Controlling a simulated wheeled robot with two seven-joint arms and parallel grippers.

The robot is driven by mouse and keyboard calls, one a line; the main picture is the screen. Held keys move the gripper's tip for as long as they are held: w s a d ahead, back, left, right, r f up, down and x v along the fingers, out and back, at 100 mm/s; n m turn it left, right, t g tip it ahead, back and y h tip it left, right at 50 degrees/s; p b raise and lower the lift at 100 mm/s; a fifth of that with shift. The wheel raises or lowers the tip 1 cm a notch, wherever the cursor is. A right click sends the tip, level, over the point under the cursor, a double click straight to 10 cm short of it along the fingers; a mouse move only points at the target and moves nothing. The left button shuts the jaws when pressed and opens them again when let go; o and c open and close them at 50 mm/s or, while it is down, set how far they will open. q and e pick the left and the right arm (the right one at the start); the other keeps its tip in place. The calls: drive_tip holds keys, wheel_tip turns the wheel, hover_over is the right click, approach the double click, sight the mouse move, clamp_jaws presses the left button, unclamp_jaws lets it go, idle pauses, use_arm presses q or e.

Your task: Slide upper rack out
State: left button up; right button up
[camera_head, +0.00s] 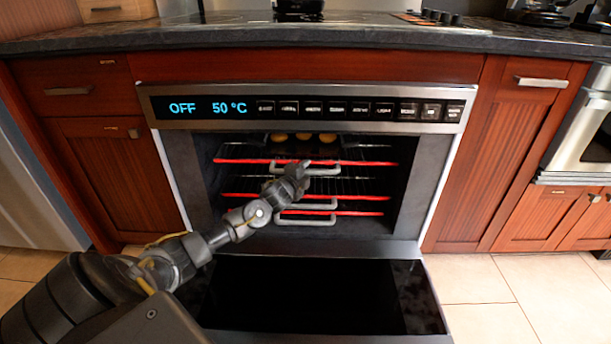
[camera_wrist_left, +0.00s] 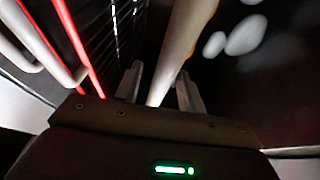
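The upper rack (camera_head: 375,163) is inside the open oven, with a red front bar and a grey handle (camera_head: 325,172). My left gripper (camera_head: 303,167) is at this handle; its fingertips are small and hard to make out in the head view. In the left wrist view, a pale bar (camera_wrist_left: 182,50), which looks like the handle, runs between the two fingers of my left gripper (camera_wrist_left: 160,88). The fingers stand apart, with a gap visible beside the bar. My right gripper is not in view.
Lower racks with red bars (camera_head: 370,213) and grey handles (camera_head: 305,221) sit below. Round yellow items (camera_head: 304,137) show above the upper rack. The oven door (camera_head: 420,250) is folded down in front. The control panel (camera_head: 345,108) reads OFF and 50 °C.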

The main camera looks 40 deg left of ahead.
use_arm(q)
drive_tip(key=shift+c, duration=0.2)
clamp_jaws()
